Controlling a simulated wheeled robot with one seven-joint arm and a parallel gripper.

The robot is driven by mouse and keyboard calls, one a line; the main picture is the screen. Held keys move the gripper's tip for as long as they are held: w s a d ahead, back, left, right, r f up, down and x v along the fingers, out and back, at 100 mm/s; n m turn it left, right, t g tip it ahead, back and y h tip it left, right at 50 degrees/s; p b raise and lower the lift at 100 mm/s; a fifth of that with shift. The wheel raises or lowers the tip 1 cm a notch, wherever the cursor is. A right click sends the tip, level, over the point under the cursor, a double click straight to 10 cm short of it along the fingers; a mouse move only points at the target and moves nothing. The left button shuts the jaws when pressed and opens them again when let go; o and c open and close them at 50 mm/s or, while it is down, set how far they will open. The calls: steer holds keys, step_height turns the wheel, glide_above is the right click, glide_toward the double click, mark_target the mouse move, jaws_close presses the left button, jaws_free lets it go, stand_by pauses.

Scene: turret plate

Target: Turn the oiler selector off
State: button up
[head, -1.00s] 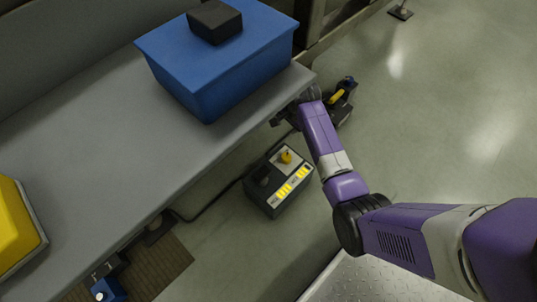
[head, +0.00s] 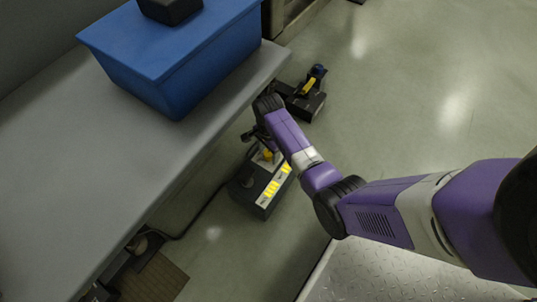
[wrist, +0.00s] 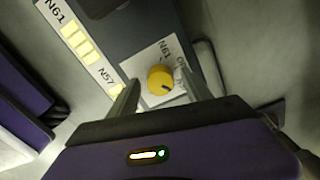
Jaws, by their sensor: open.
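The yellow round selector knob (wrist: 160,80) with a dark pointer mark sits on a white plate labelled N61 in the wrist view. Further lettering beside it is only partly legible. In the head view the knob (head: 268,155) is on top of a dark control box (head: 246,200) on the floor, partly behind my arm. My gripper (wrist: 168,92) is open, with one finger to the left and one to the right of the knob in the wrist view. I cannot tell whether either finger touches it. In the head view my gripper (head: 256,134) is above the box's far side.
Yellow label strips (head: 270,189) line the box's near side. A grey bench (head: 110,150) with a blue bin (head: 185,65) overhangs on the left. Another dark device with a yellow lever (head: 308,87) stands beyond my gripper. The floor to the right is clear.

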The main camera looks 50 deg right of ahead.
steer(key=shift+f, duration=0.2)
jaws_close()
